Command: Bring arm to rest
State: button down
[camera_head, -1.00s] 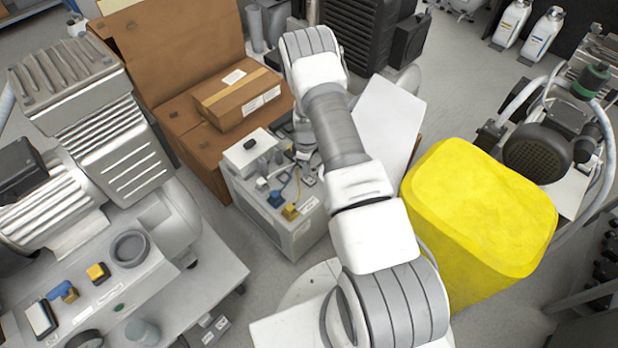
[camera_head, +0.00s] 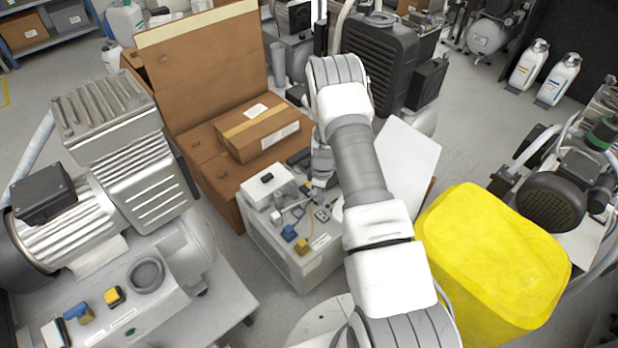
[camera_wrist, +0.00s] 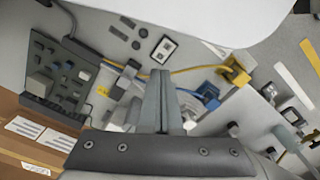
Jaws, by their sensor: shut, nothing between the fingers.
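My arm reaches from the bottom of the head view up to the middle, bent over a light grey unit (camera_head: 292,255). My gripper (camera_wrist: 160,78) shows in the wrist view with its two fingers together and nothing between them. It points at the unit's top, which carries a yellow connector (camera_wrist: 234,70), a blue connector (camera_wrist: 207,96) and a dark board (camera_wrist: 58,75). In the head view the gripper is small and mostly hidden behind my arm, beside the unit's fittings. I cannot tell whether the fingertips touch anything.
An open cardboard box (camera_head: 200,62) with a smaller closed carton (camera_head: 256,133) stands behind the unit. A yellow bin (camera_head: 495,255) is close to my arm's right. A compressor (camera_head: 120,160) fills the left. Open floor (camera_head: 470,120) lies at the back right.

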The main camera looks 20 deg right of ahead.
jog(key=s+a+r+m+t, duration=0.1)
jog(key=s+a+r+m, duration=0.15)
jog(key=r, duration=1.45)
jog(key=s+a+r+m+t, duration=0.15)
jog(key=a+r, duration=0.25)
jog(key=r, duration=1.4)
jog(key=s+a+r+m+t, duration=0.2)
jog(key=s+a+r+m, duration=0.1)
jog(key=s+r, duration=0.75)
jog(key=s+a+r+m+t, duration=0.1)
jog(key=s+r+m, duration=0.25)
jog(key=s, duration=1.05)
notch_tip(320, 180, up, 24)
jog(key=p, duration=2.4)
jog(key=shift+w+a+f, duration=0.1)
jog(key=shift+w+a, duration=0.05)
jog(key=shift+a, duration=0.05)
